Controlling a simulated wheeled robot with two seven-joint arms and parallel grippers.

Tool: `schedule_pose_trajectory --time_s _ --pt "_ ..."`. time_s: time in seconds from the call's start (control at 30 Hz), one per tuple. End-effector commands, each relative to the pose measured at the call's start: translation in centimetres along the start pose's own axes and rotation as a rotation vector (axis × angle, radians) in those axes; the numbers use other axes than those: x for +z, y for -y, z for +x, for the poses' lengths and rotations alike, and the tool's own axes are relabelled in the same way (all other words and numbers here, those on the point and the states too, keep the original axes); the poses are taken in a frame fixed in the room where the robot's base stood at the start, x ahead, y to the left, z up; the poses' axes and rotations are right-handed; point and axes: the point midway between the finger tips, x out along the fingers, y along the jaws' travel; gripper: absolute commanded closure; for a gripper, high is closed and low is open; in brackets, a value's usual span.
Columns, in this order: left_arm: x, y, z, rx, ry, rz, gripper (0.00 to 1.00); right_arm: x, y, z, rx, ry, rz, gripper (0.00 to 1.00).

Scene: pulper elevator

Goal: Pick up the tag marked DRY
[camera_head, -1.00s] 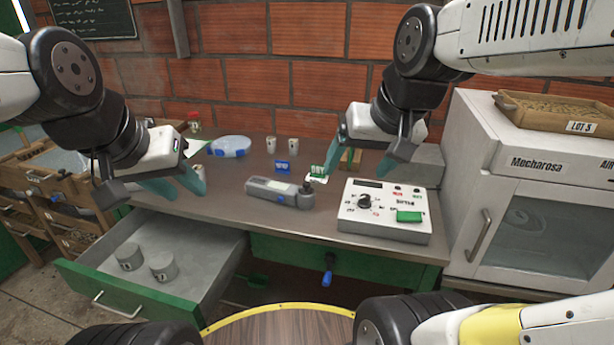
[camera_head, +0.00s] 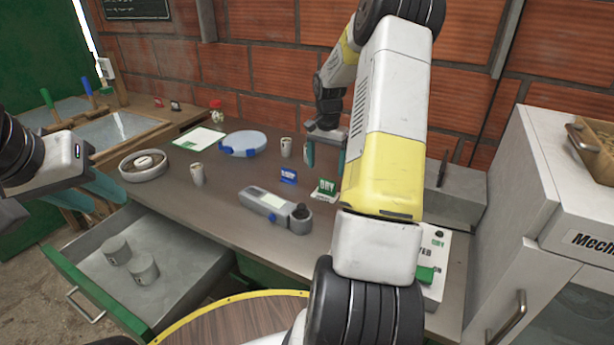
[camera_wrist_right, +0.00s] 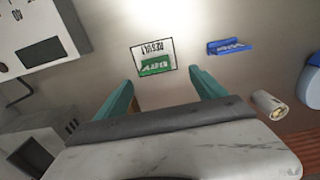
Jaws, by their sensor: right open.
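In the right wrist view the DRY tag (camera_wrist_right: 154,62) appears upside down, ahead of and between the fingertips. My right gripper (camera_head: 325,160) is open and empty, its teal fingers pointing down behind the tag in the head view. It also shows in the wrist view (camera_wrist_right: 160,88), with the tag clear of both fingers.
A grey handheld meter (camera_head: 275,208) lies in front of the tags. A control box (camera_head: 432,285) stands at the right, partly behind my right arm. An open drawer (camera_head: 190,268) juts out below.

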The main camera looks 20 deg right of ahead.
Motion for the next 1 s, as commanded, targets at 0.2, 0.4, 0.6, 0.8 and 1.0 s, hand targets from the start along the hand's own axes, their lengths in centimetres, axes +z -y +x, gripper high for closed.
schedule_pose_trajectory --time_s 0.2,0.4,0.6,0.8,1.0 --pt "0.0 0.0 0.0 0.000 0.000 0.000 0.64 0.0 -0.2 2.4 0.001 0.003 0.002 0.20" --pt "0.0 0.0 0.0 0.000 0.000 0.000 0.64 0.3 -0.6 4.5 0.001 0.005 0.001 0.20" --pt "0.0 0.0 0.0 0.000 0.000 0.000 0.64 0.4 -0.8 7.2 0.001 0.003 0.000 0.20" --pt "0.0 0.0 0.0 0.000 0.000 0.000 0.64 0.3 -0.7 7.5 0.000 0.000 0.000 0.20" --pt "0.0 0.0 0.0 0.000 0.000 0.000 0.64 0.3 -0.7 7.4 0.000 0.000 0.000 0.51"
